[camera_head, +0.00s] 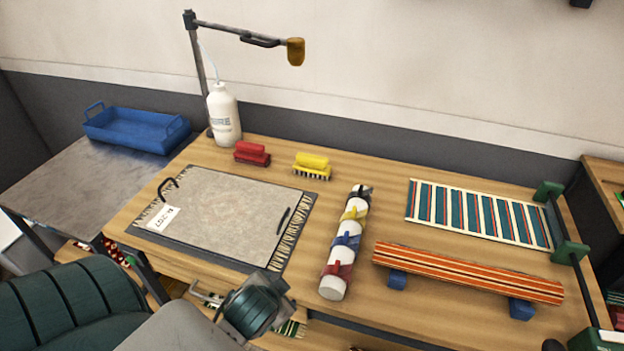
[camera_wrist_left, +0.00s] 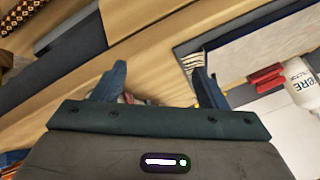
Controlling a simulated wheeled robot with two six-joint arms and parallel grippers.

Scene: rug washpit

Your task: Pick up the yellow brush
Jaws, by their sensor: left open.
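The yellow brush (camera_head: 312,166) lies on the wooden table (camera_head: 350,175) towards the back, with its dark and pale bristles facing down. It is right of the red brush (camera_head: 252,153). My left arm comes in from the lower left in the head view and ends near the table's front edge, well short of the yellow brush. In the left wrist view my left gripper (camera_wrist_left: 160,80) is open, with nothing visible held between its fingers. I cannot clearly make out the yellow brush there. My right gripper does not show.
A grey board (camera_head: 225,212) covers a fringed rug at the left. A white bottle (camera_head: 224,115) stands behind, by a lamp-like arm (camera_head: 245,35).

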